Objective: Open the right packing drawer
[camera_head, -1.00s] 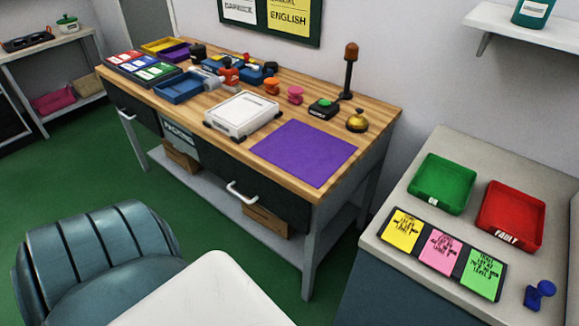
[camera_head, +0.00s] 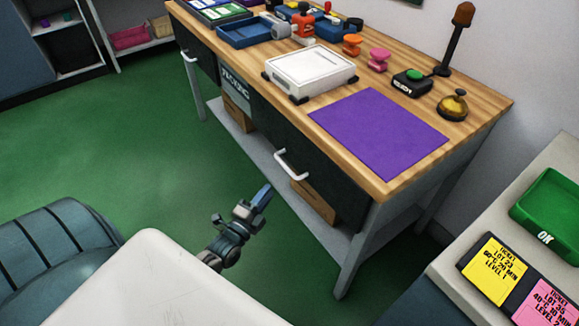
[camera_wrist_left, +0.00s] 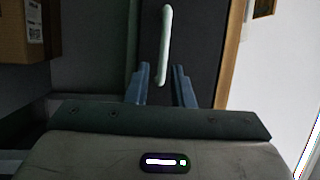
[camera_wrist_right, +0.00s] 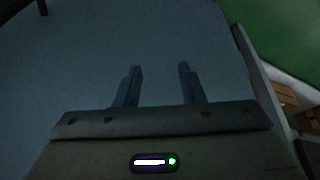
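The right packing drawer (camera_head: 331,184) is a dark front under the right end of the wooden bench, and it looks closed. Its white bar handle (camera_head: 290,166) is on its left part. My left gripper (camera_head: 261,197) is in front of the drawer, below and left of the handle, apart from it. In the left wrist view, the handle (camera_wrist_left: 165,45) stands ahead of the open fingers (camera_wrist_left: 164,88), roughly in line with the gap between them. My right gripper (camera_wrist_right: 160,80) is open and empty over a plain blue-grey surface; it is not in the head view.
The bench top (camera_head: 480,105) carries a purple mat (camera_head: 378,132), a white box (camera_head: 310,72) and a bell (camera_head: 452,106). A lower shelf (camera_head: 262,150) holds cardboard boxes. A teal chair (camera_head: 55,250) stands at left. A side counter (camera_head: 470,225) is at right. Green floor is clear at left.

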